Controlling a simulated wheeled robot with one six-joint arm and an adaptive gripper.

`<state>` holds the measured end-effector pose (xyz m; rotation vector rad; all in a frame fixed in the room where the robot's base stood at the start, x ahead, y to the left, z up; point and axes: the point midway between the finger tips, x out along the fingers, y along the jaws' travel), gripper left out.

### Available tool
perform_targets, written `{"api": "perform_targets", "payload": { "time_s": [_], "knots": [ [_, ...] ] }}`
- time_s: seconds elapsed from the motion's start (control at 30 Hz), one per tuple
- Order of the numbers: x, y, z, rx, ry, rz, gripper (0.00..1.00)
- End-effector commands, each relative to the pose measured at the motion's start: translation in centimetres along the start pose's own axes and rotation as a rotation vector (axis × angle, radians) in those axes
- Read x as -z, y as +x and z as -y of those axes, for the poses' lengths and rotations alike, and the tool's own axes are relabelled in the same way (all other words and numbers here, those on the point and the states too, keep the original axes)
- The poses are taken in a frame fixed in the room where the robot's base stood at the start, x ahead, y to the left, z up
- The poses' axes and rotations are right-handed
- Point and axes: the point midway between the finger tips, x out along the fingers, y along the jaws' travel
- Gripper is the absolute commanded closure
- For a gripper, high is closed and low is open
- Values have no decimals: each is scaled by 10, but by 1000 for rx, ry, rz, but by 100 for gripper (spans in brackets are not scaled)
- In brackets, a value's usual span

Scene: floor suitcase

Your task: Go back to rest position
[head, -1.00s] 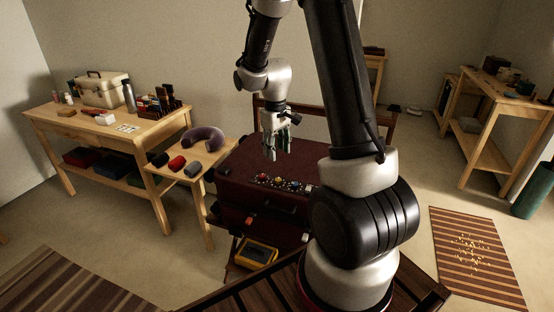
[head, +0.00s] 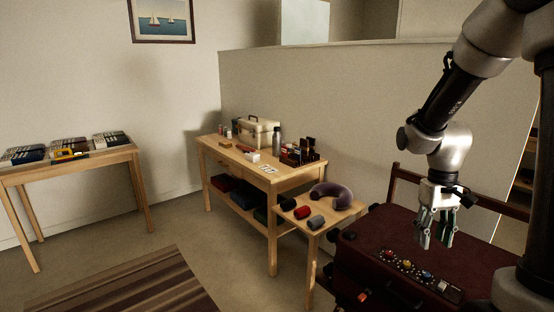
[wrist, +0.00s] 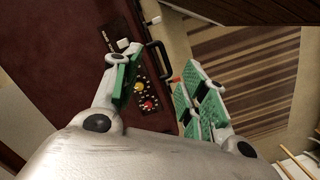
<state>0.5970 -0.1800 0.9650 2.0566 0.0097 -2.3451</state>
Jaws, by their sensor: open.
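My gripper (head: 437,230) hangs pointing down above the dark red suitcase (head: 378,236) in the head view. Its green-padded fingers are apart with nothing between them. In the wrist view my gripper (wrist: 165,95) also shows spread fingers. Below them are the suitcase lid (wrist: 62,62), its dark handle (wrist: 158,62) and a dark panel with red and yellow knobs (wrist: 146,98). The panel's coloured knobs (head: 408,265) show on the suitcase in the head view too. The gripper appears to be clear of the lid.
A small table with a purple neck pillow (head: 331,195) stands left of the suitcase. Behind it is a wooden bench (head: 255,172) with a cream case (head: 259,132). Another table (head: 68,165) stands far left. A striped rug (head: 130,287) lies on open floor.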

Motion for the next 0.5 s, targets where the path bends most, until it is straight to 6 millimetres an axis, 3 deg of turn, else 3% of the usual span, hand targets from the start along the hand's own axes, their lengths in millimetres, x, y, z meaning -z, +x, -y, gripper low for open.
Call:
{"api": "perform_targets", "payload": {
  "time_s": [0.1,0.3,0.5],
  "knots": [
    [-36,-34,8,2,29,-49,57],
    [-100,-81,21,7,55,-181,57],
    [-142,-111,29,10,44,-360,57]
  ]
}}
